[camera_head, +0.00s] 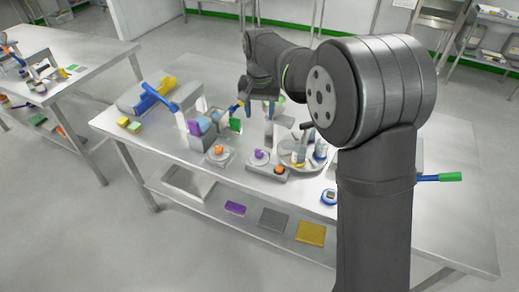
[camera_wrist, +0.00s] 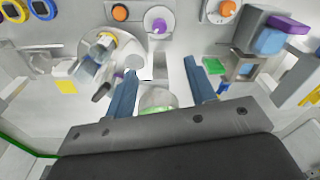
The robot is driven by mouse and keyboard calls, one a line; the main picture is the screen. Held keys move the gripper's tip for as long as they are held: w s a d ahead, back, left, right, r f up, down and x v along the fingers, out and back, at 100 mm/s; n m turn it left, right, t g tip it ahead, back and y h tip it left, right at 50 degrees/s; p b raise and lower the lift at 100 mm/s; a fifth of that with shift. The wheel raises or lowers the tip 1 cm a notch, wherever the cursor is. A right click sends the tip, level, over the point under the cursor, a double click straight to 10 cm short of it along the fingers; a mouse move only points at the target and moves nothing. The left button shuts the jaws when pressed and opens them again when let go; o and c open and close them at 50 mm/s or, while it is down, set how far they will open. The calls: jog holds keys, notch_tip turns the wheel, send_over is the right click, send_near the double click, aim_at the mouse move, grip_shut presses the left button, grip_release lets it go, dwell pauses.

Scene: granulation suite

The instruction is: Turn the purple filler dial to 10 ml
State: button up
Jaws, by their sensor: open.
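The purple filler dial (camera_head: 259,154) sits on a grey block on the steel table, between two orange knobs in the head view. In the wrist view the purple dial (camera_wrist: 158,25) is a purple knob on a round pale face near the top edge. My gripper (camera_wrist: 160,66) is open, its two blue fingers apart and not touching the dial. The dial lies beyond the fingertips in that view. The scale marks are too small to read in either view.
One orange knob (camera_head: 279,170) shares the purple dial's block; another orange knob (camera_head: 219,149) is to its left. A round tray (camera_head: 314,164) with bottles stands close on the right. A grey stand with blue and purple parts (camera_head: 201,126) is at the left.

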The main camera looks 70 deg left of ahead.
jog(key=m, duration=0.3)
send_near(259, 152)
jog(key=shift+h, duration=0.4)
jog(key=f, duration=0.8)
jog(key=shift+w+a+f, duration=0.1)
jog(key=shift+a+f, duration=0.15)
jog(key=shift+f, duration=0.05)
jog(key=shift+c, duration=0.2)
jog(key=c, duration=0.9)
